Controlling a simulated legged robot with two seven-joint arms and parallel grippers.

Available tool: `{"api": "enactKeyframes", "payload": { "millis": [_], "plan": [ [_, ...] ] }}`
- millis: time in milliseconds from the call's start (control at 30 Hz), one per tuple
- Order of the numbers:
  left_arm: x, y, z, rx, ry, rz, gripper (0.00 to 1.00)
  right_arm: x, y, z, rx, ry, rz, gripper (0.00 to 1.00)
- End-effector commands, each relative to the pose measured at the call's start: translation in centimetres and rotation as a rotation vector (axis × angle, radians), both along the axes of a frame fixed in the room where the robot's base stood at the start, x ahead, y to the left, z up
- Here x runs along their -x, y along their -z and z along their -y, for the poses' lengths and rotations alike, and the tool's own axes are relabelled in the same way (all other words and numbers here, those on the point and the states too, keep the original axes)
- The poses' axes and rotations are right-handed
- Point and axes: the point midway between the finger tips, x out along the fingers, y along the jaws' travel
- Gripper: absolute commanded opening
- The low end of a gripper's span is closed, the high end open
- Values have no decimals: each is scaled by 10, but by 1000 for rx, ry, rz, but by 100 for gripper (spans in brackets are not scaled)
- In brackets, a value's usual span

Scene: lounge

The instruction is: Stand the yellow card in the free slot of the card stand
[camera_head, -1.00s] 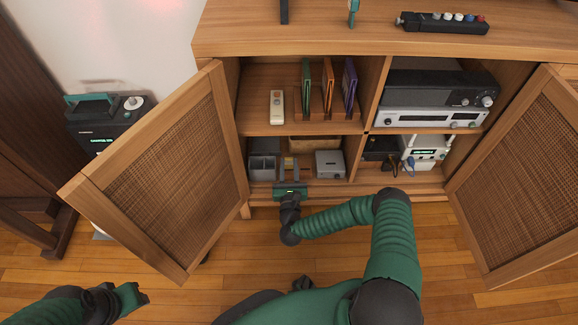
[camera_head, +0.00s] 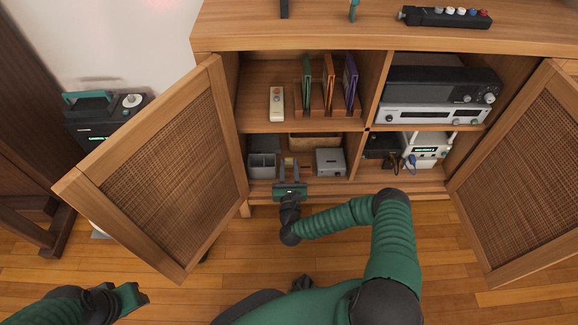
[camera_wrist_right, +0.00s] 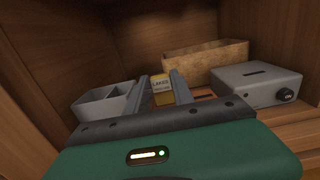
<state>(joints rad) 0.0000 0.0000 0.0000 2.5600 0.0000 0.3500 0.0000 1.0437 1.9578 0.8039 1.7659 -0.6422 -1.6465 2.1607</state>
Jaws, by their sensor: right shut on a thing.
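The yellow card (camera_head: 289,161) is in the lower left compartment of the cabinet. In the right wrist view the yellow card (camera_wrist_right: 161,91) is upright, with a pale printed label. My right gripper (camera_head: 289,171) reaches in from the front and is shut on it; its two fingers (camera_wrist_right: 161,88) are on either side. The wooden card stand (camera_head: 316,110) is on the upper left shelf, with a green, an orange and a purple card or case upright in it. Its free slot is hard to make out. My left gripper (camera_head: 135,296) is low at the left, far from the cabinet; its jaws are unclear.
A grey divided bin (camera_wrist_right: 108,103) is left of the card; a wooden box (camera_wrist_right: 205,60) is behind and a grey slotted box (camera_wrist_right: 256,84) to the right. A pale remote (camera_head: 276,103) lies left of the stand. Open doors (camera_head: 150,170) flank the cabinet.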

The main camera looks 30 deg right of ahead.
Motion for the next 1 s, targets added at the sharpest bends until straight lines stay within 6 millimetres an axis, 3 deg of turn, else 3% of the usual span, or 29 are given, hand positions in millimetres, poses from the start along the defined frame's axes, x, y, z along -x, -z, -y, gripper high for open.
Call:
{"api": "enactKeyframes", "payload": {
  "millis": [767, 800, 933, 1000],
  "plan": [
    [0, 15, 0, 0, 0, 0, 36, 0, 17, 0, 0, 0, 0, 0],
    [0, 14, 0, 0, 0, 0, 36, 0, 15, 0, 0, 0, 0, 34],
    [0, 14, 0, 0, 0, 0, 36, 0, 15, 0, 0, 0, 0, 51],
    [0, 14, 0, 0, 0, 0, 36, 0, 15, 0, 0, 0, 0, 54]
  ]
}}
